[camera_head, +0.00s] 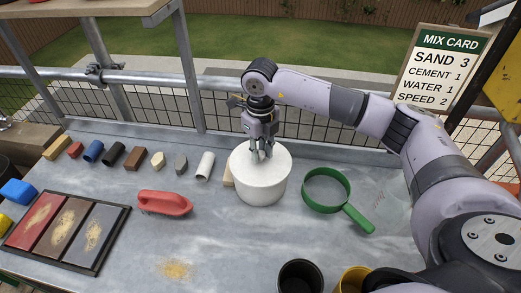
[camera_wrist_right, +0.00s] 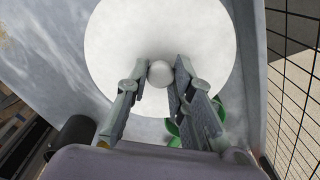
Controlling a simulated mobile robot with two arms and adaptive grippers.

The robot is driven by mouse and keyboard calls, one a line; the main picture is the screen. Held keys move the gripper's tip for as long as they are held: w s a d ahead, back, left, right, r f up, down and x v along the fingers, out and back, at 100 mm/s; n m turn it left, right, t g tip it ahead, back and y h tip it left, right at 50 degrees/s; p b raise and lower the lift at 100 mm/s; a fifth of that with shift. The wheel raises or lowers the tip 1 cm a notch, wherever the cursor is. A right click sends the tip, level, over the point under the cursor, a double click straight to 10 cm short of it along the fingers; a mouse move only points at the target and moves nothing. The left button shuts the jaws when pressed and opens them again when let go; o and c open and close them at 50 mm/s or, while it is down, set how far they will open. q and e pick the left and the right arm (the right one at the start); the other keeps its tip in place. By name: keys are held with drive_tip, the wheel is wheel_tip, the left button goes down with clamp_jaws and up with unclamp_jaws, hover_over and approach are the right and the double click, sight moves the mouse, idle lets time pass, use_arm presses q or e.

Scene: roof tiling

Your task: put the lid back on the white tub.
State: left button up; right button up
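The white tub (camera_head: 260,192) stands upright near the middle of the bench. Its white lid (camera_head: 279,160) is level at the tub's top and covers the opening; I cannot tell whether it is fully seated. In the right wrist view the lid (camera_wrist_right: 112,45) is a wide white disc with a round knob (camera_wrist_right: 160,73). My right gripper (camera_head: 262,156) points down over the lid, with its fingers on both sides of the knob and close against it. The fingers also show in the wrist view (camera_wrist_right: 161,68). My left gripper is not in view.
Several small blocks and tubes (camera_head: 134,158) line the back left. A framed colour tray (camera_head: 67,232) is at left. Black (camera_head: 300,278) and yellow (camera_head: 353,279) cups stand in front.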

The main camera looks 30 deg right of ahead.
drive_tip(key=o, duration=0.5)
drive_tip(key=shift+o, duration=0.3)
drive_tip(key=o, duration=0.4)
drive_tip(key=shift+o, duration=0.2)
drive_tip(key=shift+r+p, duration=2.05)
drive_tip(key=shift+r, duration=1.5)
clamp_jaws()
